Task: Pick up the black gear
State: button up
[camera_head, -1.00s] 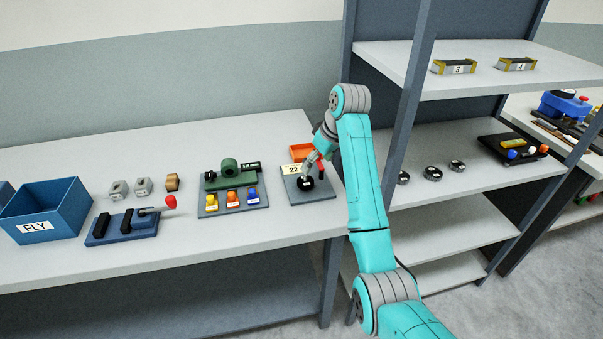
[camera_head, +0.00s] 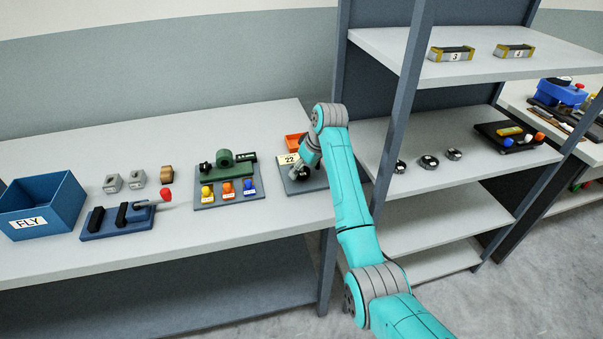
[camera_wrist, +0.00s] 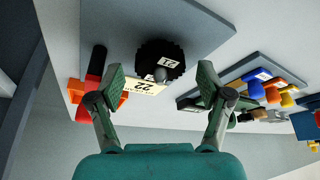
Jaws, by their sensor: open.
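The black gear (camera_wrist: 158,55) is a dark toothed disc with a small label. It sits on a grey board beside a card marked 22 (camera_wrist: 140,86). In the wrist view my gripper (camera_wrist: 160,72) is open, with one finger on each side of the gear in the picture and nothing between the pads. I cannot tell the exact height of the fingers over the board. In the head view my gripper (camera_head: 301,173) is over the grey board (camera_head: 316,184) at the right end of the bench, and it mostly hides the gear.
An orange tray (camera_head: 295,140) stands behind the board. A board with a green fixture (camera_head: 226,163) and coloured pieces lies to its left. Further left are a blue FLY bin (camera_head: 40,205) and a blue block with a red knob (camera_head: 118,217). A shelf post (camera_head: 398,110) rises close right of my arm.

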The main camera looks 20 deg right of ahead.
jog(key=shift+w+f, duration=0.1)
jog(key=shift+f, duration=0.25)
jog(key=c, duration=1.3)
jog(key=shift+r, duration=7.05)
jog(key=shift+c, duration=0.2)
